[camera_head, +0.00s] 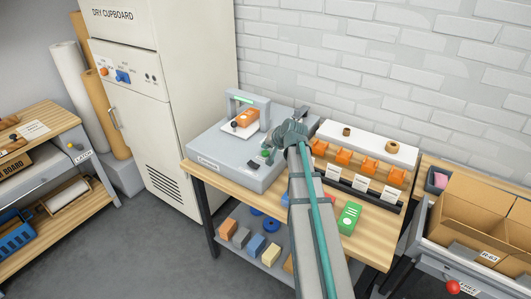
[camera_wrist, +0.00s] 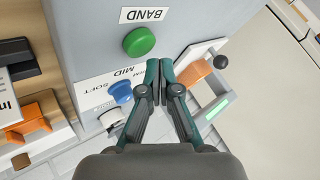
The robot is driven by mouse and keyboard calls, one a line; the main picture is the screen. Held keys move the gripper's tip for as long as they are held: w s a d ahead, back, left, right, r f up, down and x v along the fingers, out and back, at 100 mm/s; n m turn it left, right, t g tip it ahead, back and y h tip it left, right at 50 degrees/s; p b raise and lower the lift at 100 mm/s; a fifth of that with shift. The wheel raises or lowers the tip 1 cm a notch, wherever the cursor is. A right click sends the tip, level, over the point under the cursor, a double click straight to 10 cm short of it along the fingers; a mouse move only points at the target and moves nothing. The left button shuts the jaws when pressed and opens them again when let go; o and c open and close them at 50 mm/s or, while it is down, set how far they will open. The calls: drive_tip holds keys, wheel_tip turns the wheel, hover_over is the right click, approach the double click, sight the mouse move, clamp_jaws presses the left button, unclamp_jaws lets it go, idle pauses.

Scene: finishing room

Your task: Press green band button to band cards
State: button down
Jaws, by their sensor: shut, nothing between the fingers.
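The grey banding machine (camera_head: 215,145) stands on the wooden bench in the head view. In the wrist view the round green button (camera_wrist: 139,41) sits on its grey panel beside the BAND label (camera_wrist: 144,15). My gripper (camera_wrist: 160,88) is shut and empty, its tips just beside the green button in the picture; I cannot tell their height above the panel. In the head view my gripper (camera_head: 268,153) is over the machine's right part, partly hidden by my arm. An orange-topped item, apparently the cards (camera_head: 246,117), lies under the machine's arch (camera_head: 231,103).
A black ball handle (camera_wrist: 220,62) is to the right. A rack of orange holders (camera_head: 368,167) stands right of the machine. A green box (camera_head: 349,217) lies in front of it.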

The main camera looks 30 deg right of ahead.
sight(267, 152)
drive_tip(key=shift+f, duration=0.1)
idle(0.7)
drive_tip(key=shift+f+b, duration=0.3)
drive_tip(key=shift+f, duration=0.05)
drive_tip(key=shift+f+b, duration=0.35)
drive_tip(key=shift+f, duration=0.15)
idle(0.9)
drive_tip(key=shift+r, duration=0.1)
drive_tip(key=shift+r+p, duration=0.55)
drive_tip(key=shift+r, duration=0.3)
drive_tip(key=shift+r+p, duration=1.35)
drive_tip(key=shift+r, duration=1.15)
